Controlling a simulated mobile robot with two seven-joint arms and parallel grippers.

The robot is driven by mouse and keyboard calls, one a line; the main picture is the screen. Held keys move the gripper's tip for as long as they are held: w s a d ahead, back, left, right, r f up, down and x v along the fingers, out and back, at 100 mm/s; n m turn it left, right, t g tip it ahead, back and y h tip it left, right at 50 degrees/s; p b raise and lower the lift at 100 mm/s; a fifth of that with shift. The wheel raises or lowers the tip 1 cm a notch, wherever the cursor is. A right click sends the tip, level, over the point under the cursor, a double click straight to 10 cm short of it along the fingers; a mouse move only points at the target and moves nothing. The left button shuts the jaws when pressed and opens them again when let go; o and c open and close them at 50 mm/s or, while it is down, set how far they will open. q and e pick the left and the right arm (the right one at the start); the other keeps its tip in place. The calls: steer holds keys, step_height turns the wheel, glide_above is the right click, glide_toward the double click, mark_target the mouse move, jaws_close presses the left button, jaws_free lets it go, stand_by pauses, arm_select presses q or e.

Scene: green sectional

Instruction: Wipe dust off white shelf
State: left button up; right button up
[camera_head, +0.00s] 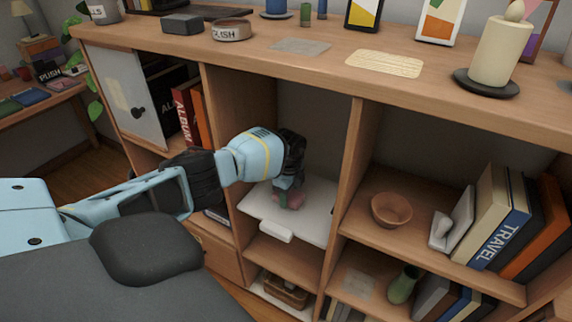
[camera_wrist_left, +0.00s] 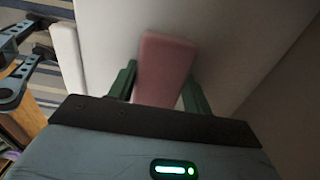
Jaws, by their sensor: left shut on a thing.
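The white shelf (camera_head: 318,205) is a white board in the middle compartment of the wooden cabinet; its pale surface also fills much of the left wrist view (camera_wrist_left: 240,35). My left gripper (camera_head: 288,188) reaches into that compartment, low over the board. It is shut on a pink block (camera_head: 291,200), perhaps a sponge, which shows between the dark green fingers in the left wrist view (camera_wrist_left: 164,65). The block seems to be on or just above the board; I cannot tell if it touches. I make out no clear dust on the board. My right gripper is not in view.
A small white block (camera_head: 276,231) lies at the white board's front edge. Wooden dividers (camera_head: 345,160) stand close on both sides. A terracotta bowl (camera_head: 391,210) and books (camera_head: 500,225) occupy the right compartment. A candle (camera_head: 500,50) stands on the cabinet top.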

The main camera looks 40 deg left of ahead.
mark_target(301, 198)
arm_select(q)
steer(key=shift+w+d+p, duration=0.2)
steer(key=shift+d, duration=0.8)
steer(key=shift+w+d+p, duration=0.15)
steer(key=shift+w+d, duration=0.05)
steer(key=shift+d, duration=0.8)
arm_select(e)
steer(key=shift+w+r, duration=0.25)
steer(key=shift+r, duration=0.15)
arm_select(q)
steer(key=shift+d, duration=0.1)
steer(key=shift+w+d+r, duration=0.1)
steer(key=shift+w+d, duration=0.2)
steer(key=shift+d, duration=0.65)
steer(key=shift+w+d+r, duration=0.1)
steer(key=shift+w+d, duration=0.15)
steer(key=shift+d, duration=0.65)
steer(key=shift+f, duration=0.1)
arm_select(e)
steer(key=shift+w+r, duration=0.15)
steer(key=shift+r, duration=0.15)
